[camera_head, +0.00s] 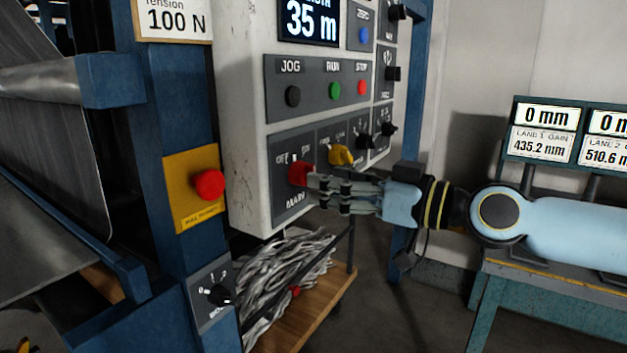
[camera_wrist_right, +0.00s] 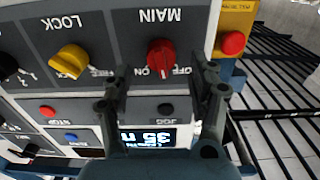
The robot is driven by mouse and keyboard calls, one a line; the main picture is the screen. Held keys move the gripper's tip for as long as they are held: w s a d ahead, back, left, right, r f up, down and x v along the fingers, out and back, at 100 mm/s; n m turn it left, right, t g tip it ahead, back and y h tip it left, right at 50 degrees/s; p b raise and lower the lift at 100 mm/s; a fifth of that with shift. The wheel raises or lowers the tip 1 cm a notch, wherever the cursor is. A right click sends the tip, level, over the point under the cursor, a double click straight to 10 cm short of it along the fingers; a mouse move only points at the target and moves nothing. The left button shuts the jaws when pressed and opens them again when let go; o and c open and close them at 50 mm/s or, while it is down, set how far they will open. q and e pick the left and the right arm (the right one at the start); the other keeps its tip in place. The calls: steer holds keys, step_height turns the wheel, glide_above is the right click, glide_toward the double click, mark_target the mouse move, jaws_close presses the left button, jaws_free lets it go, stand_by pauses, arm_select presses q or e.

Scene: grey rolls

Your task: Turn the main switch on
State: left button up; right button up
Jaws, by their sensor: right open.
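The main switch is a red rotary knob (camera_head: 299,173) on the lower grey panel of the control cabinet, above the label MAIN, with OFF and ON marked above it. In the right wrist view the panel is upside down; the red knob (camera_wrist_right: 161,52) lies between and just beyond the spread fingertips of my right gripper (camera_wrist_right: 163,82). The fingers are open, and I cannot tell whether they touch it. My left gripper is not in view.
A yellow LOCK knob (camera_head: 341,155) and black knobs (camera_head: 365,142) sit right of the main switch. JOG, RUN and STOP buttons (camera_head: 335,91) are above. A red button on a yellow plate (camera_head: 209,185) is left. A wooden shelf (camera_head: 312,312) with grey strands lies below.

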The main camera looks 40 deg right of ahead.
mark_target(305, 174)
steer(key=shift+p+x, duration=0.4)
steer(key=shift+x, duration=1.6)
steer(key=shift+a, duration=0.1)
steer(key=c, duration=1.2)
steer(key=shift+o, duration=0.2)
steer(key=m, duration=1)
steer(key=shift+r+m, duration=0.1)
steer(key=shift+m, duration=0.3)
steer(key=shift+s, duration=0.1)
